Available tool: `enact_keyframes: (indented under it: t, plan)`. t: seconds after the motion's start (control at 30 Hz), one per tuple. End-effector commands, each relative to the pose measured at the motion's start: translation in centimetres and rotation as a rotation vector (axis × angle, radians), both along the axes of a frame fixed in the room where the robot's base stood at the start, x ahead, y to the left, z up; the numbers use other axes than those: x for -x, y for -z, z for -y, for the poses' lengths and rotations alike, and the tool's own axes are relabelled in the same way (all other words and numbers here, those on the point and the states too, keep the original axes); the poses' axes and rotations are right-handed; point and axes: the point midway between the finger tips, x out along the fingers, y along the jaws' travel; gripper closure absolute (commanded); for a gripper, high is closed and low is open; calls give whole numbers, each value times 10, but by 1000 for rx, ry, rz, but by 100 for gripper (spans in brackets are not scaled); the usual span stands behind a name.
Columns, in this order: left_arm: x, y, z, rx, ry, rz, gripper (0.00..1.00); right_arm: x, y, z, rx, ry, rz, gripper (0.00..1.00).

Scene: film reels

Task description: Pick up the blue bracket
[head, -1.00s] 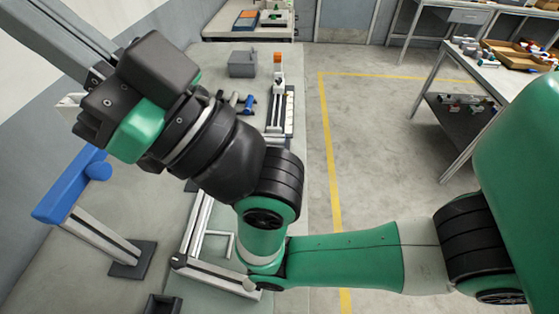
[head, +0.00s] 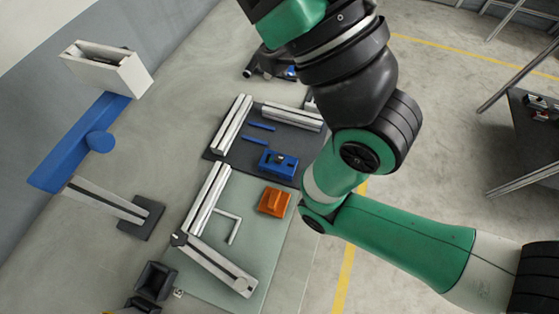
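A small blue block-like piece (head: 278,162), which I take to be the blue bracket, lies on a dark mat (head: 222,150) in the middle of the head view. The gripper of that arm is outside the picture. No left gripper shows.
Silver rails (head: 212,205) lie around the dark mat and a pale green mat (head: 190,280). A stand with a blue arm (head: 75,150) and a white box (head: 125,75) rises at the left. A black open container (head: 155,278) stands at the lower left.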

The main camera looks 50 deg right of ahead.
Motion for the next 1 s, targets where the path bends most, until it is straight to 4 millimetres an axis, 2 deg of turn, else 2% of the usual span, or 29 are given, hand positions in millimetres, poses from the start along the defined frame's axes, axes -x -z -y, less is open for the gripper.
enact_keyframes:
  t: [0.27, 0.83, 1.0]
  plan:
    - [0, 0, 0, 0, 0, 0, 59, 0, 0, 0, 0, 0, 0, 100]
    - [0, 0, 0, 0, 0, 0, 59, 0, 0, 0, 0, 0, 0, 0]
    - [0, 0, 0, 0, 0, 0, 59, 0, 0, 0, 0, 0, 0, 0]
